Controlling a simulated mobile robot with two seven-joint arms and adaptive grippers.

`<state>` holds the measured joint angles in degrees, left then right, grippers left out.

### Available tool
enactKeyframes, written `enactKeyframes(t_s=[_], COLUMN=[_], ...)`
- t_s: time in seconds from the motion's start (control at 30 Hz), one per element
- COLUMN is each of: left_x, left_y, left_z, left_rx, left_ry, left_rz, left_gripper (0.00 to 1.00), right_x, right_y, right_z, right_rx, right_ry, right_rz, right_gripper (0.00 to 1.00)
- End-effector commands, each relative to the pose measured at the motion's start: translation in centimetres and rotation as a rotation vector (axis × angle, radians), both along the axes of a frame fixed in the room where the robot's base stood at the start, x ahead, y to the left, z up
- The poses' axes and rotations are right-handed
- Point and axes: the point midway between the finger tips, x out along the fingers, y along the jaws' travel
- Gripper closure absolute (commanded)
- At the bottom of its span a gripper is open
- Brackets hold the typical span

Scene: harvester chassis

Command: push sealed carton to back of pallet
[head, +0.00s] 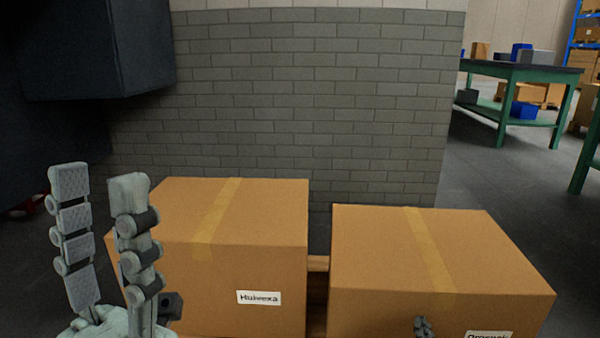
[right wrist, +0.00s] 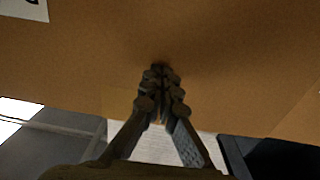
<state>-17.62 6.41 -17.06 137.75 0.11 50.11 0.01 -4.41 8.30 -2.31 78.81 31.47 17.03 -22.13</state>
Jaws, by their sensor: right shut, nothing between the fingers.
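Two taped brown cartons sit side by side on a wooden pallet (head: 317,310), which shows only in the gap between them. The left carton (head: 230,275) has a label reading something like "Huivexa". The right carton (head: 440,265) stands nearer and has a label partly cut off by the frame. My right gripper (head: 423,327) is at the right carton's front face, left of its label. In the right wrist view the gripper (right wrist: 160,72) is shut and empty, its tips at the cardboard (right wrist: 230,60); contact seems likely. My left gripper (head: 98,175) is open and empty, left of the left carton.
A grey brick wall (head: 310,100) stands behind the cartons. A dark bulky structure (head: 90,50) hangs at upper left. A green workbench (head: 515,75) with blue bins is at the back right, with open floor before it.

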Motion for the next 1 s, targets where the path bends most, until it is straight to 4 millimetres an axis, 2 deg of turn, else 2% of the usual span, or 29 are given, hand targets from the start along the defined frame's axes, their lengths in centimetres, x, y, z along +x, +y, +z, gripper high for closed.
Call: enactKeyframes(t_s=[1.0], left_x=[0.0], left_y=[0.0], left_z=[-1.8], left_rx=[0.000], left_ry=[0.000], left_rz=[0.000], left_gripper=[0.60], right_x=[5.4], right_y=[-0.9], right_z=[0.2], right_rx=[-0.001], right_ry=[-0.005], right_rz=[-0.004], right_gripper=[1.00])
